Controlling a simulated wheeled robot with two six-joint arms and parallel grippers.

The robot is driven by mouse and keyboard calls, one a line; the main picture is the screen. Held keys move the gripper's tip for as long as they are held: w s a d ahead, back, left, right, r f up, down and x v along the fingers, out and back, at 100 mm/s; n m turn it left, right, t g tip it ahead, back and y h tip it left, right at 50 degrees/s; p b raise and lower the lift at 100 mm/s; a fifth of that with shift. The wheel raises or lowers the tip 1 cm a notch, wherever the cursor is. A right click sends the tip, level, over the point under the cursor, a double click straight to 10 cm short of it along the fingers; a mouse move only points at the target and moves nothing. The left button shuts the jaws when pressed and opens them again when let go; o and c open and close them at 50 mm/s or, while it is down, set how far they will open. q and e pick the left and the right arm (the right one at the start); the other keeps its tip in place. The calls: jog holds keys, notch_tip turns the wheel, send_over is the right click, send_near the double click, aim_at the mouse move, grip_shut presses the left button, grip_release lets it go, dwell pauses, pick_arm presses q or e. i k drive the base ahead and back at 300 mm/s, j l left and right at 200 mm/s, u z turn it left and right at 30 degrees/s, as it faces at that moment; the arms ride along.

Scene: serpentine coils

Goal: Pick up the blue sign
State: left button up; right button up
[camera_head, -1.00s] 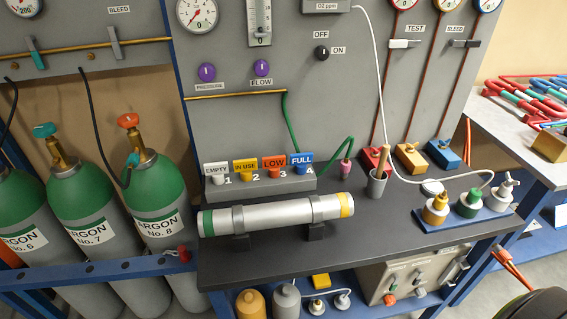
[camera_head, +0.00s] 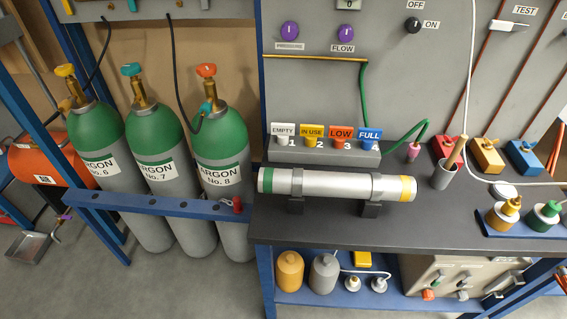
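The blue sign (camera_head: 369,134) reads "FULL" and stands at the right end of a row of signs on a grey stepped holder (camera_head: 350,153), at the place numbered 4. To its left stand the orange "LOW" sign (camera_head: 340,134), the yellow "IN USE" sign (camera_head: 312,131) and the white "EMPTY" sign (camera_head: 283,130). The holder sits at the back of the dark bench top. Neither of my grippers shows in the head view.
A silver cylinder (camera_head: 335,185) lies on cradles in front of the sign holder. A green hose (camera_head: 409,140) and a grey cup (camera_head: 444,176) are to the right. Argon bottles (camera_head: 222,150) stand left of the bench (camera_head: 430,228). Grey floor (camera_head: 190,285) is clear at front left.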

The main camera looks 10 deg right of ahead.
aim_at(367, 136)
jog(key=i+j+z, duration=0.1)
jog(key=z, duration=0.3)
jog(key=j+z, duration=0.4)
jog(key=i+j+z, duration=0.1)
jog(key=z, duration=0.3)
jog(key=j, duration=0.1)
